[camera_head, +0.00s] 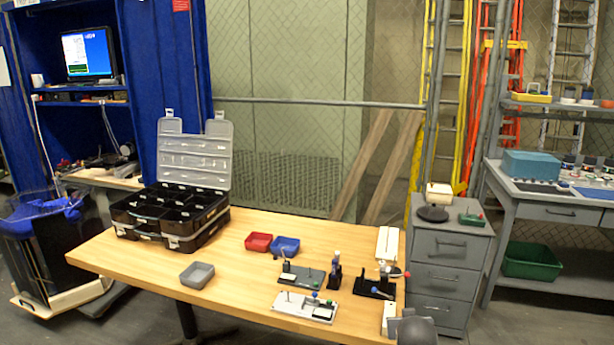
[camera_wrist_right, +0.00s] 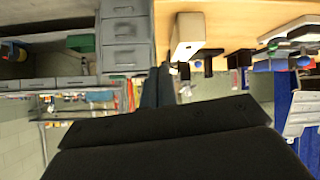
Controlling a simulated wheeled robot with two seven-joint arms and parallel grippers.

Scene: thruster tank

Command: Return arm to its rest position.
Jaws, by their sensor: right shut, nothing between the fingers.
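My right arm shows as a grey rounded part at the lower right edge of the table in the head view. My right gripper (camera_wrist_right: 165,125) shows as a large dark shape across the lower half of the right wrist view. It is shut with nothing held in it. The right wrist view is upside down and shows the table edge, the drawer cabinet and the floor beyond the gripper. My left arm and gripper are not in view.
The wooden table (camera_head: 140,262) holds an open black organizer case (camera_head: 170,215), red (camera_head: 259,242), blue (camera_head: 285,246) and grey (camera_head: 197,275) bins, and several small fixtures at the right. A grey drawer cabinet (camera_head: 448,270) stands close by the table's right edge.

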